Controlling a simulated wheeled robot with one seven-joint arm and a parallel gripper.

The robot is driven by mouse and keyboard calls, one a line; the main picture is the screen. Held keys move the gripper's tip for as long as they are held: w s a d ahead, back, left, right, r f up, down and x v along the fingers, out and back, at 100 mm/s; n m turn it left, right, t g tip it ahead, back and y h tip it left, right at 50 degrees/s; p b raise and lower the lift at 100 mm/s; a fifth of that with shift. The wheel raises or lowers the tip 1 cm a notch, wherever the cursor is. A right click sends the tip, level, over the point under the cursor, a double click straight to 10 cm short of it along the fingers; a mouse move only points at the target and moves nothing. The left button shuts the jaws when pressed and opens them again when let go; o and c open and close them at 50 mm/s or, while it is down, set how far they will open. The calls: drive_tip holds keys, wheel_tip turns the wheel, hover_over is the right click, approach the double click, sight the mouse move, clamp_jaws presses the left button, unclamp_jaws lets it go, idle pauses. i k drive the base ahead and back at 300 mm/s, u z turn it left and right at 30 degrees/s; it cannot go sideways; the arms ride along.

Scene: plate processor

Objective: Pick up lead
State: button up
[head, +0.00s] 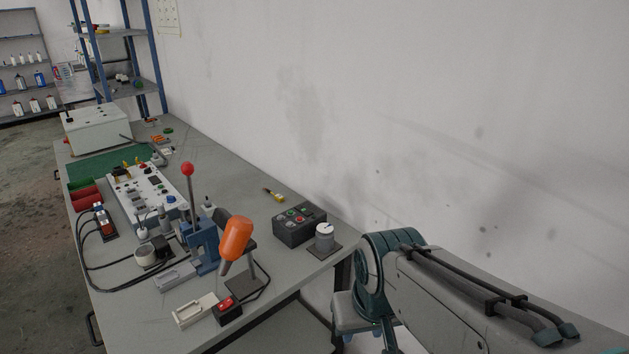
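Black leads (88,264) curve along the left side of the grey workbench (190,338), running from a socket block (104,224) toward the small devices in the middle. I cannot tell which one the task means. Another black cord lies by the red switch box (228,310). My arm fills the lower right, to the right of the bench. My gripper does not show, so its distance to the leads cannot be told.
A blue lever press with a red knob (187,169) and an orange-handled tool (236,238) stand up from the bench. A black button box (299,224) and a white instrument panel (147,193) are nearby. The white wall (420,110) borders the bench's right side.

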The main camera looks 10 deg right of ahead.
sight(278, 198)
drive_tip(key=z, duration=0.15)
drive_tip(key=i, duration=1)
drive_tip(key=u, duration=0.45)
